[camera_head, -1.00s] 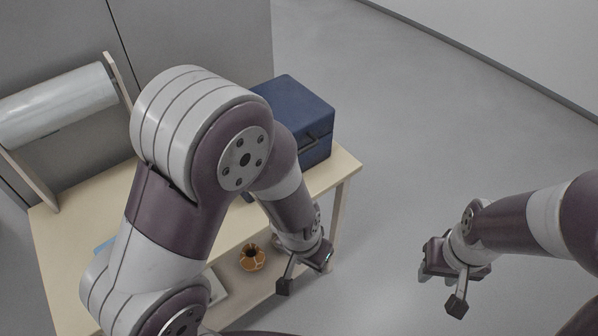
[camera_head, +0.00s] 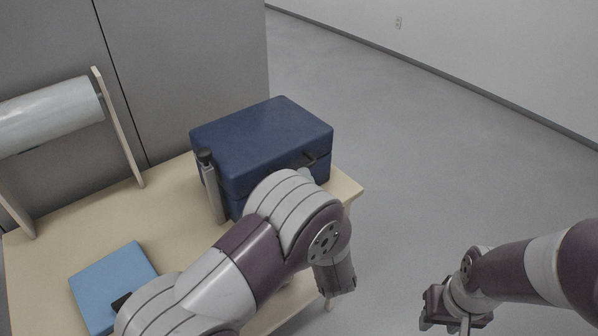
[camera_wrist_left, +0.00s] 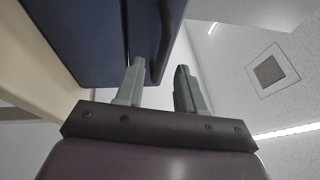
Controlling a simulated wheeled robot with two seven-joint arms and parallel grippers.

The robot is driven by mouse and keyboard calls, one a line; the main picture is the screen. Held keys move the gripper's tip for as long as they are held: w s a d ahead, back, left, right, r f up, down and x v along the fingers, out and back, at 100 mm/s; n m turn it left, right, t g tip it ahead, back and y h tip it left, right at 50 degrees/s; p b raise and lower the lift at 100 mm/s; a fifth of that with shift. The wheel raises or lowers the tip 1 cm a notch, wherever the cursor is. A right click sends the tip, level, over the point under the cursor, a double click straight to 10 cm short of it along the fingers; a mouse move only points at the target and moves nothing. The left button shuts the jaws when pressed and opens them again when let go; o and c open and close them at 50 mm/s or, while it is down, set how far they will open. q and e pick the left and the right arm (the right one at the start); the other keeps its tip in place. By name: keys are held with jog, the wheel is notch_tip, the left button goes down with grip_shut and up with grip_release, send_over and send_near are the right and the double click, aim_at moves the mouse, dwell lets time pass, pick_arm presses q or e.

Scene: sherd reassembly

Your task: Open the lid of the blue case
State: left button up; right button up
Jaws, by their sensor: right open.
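The blue case (camera_head: 262,140) stands shut on the wooden table, its lid down on the body. A dark handle (camera_head: 314,160) sticks out from its front right side. In the left wrist view the case (camera_wrist_left: 95,35) is seen from below, with the handle (camera_wrist_left: 163,45) hanging at its edge. My left gripper (camera_wrist_left: 160,72) points up beneath the handle, fingers apart, one on each side of the handle's line; nothing is held. In the head view my left arm hides most of that gripper. My right gripper (camera_head: 462,312) is open and empty over the floor, far right of the case.
A grey upright bar with a black top (camera_head: 212,185) stands against the case's left front corner. A light blue flat box (camera_head: 105,282) lies on the table (camera_head: 60,245). A plastic roll (camera_head: 45,115) on a wooden stand is at left. The floor at right is clear.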

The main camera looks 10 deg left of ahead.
pick_arm(q)
jog(key=shift+x, duration=2.15)
